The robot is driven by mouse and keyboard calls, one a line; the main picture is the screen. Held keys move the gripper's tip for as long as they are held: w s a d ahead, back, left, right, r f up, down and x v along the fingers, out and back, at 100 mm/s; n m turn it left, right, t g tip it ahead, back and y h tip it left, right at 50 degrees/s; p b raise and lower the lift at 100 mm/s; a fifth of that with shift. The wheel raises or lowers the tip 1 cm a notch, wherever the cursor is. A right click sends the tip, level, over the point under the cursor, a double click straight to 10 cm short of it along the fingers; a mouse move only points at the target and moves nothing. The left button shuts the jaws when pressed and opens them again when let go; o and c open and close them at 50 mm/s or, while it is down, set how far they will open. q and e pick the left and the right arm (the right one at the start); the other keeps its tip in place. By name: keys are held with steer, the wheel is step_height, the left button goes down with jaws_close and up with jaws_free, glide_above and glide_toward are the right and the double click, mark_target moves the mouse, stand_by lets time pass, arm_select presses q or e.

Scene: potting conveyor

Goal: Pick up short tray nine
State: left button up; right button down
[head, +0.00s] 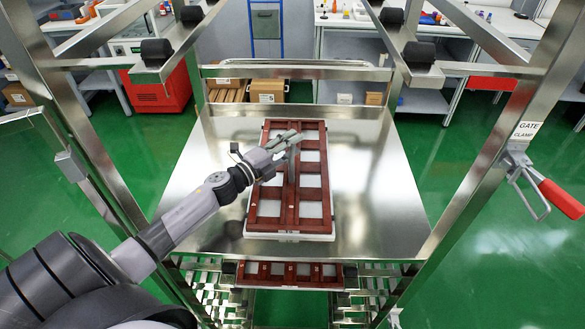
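A tray (262,208) with a dark red-brown frame and pale rectangular openings lies on the steel top of a rack, its long side running away from me. A small pale label shows on its front edge, too small to read, so I cannot tell its number. My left gripper (295,152) is over the tray's middle bar, towards its far half, with its fingers angled down. I cannot tell whether the fingers touch or clasp the bar. A similar tray (290,281) shows its front part on a lower level of the rack. My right gripper is not in view.
Steel posts of the rack rise on both sides of the top plate (385,185). A red-handled clamp (562,198) with a "GATE CLAMP" sign is on the right post. Cardboard boxes (267,91), a red cabinet (160,92) and benches stand behind. The plate is bare around the tray.

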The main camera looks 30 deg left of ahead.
arm_select(q)
steer(key=shift+w+d, duration=0.1)
steer(key=shift+w, duration=0.2)
jaws_close()
steer(key=shift+r, duration=0.1)
stand_by(0.9)
